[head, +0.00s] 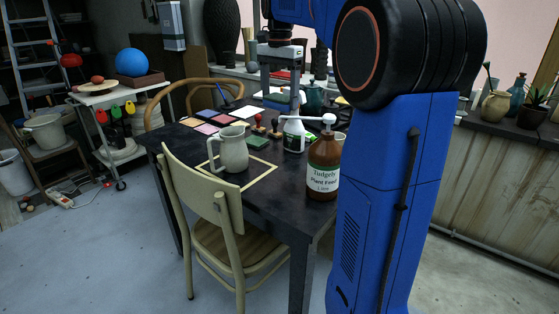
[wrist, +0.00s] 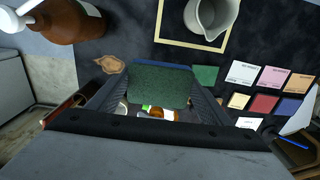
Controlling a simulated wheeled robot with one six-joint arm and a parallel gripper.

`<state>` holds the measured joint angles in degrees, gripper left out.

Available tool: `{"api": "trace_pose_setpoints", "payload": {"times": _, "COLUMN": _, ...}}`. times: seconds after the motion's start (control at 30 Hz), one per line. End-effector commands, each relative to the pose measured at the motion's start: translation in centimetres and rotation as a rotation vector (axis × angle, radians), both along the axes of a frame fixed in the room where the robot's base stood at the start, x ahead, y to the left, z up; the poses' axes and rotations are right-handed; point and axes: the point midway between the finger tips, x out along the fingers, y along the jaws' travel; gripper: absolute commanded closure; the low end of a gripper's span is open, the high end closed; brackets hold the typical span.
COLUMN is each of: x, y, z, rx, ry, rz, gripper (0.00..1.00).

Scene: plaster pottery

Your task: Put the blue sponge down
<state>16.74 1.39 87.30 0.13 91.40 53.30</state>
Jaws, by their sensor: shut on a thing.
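In the wrist view, my gripper (wrist: 157,92) is shut on the blue sponge (wrist: 160,69). The sponge's dark green face fills the space between the fingers, and a blue edge shows along its far side. In the head view, my gripper (head: 280,92) points down over the far part of the dark table (head: 270,205).
A brown plant feed bottle (head: 323,168) and a white bottle (head: 293,134) stand to the right. A green block (head: 257,142) and coloured cards (head: 207,129) lie nearby. A chair (head: 205,190) stands in front.

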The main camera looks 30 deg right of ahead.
Motion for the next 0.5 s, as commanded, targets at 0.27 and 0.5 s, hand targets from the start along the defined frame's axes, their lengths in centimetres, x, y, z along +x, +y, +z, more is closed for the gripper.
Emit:
{"api": "trace_pose_setpoints", "payload": {"times": 0.27, "x": -0.1, "y": 0.0, "z": -6.0, "rx": 0.001, "ry": 0.003, "rz": 0.0, "gripper": 0.52}}
{"api": "trace_pose_setpoints", "payload": {"times": 0.5, "x": -0.1, "y": 0.0, "z": -9.8, "rx": 0.0, "ry": 0.002, "rz": 0.0, "gripper": 0.52}}
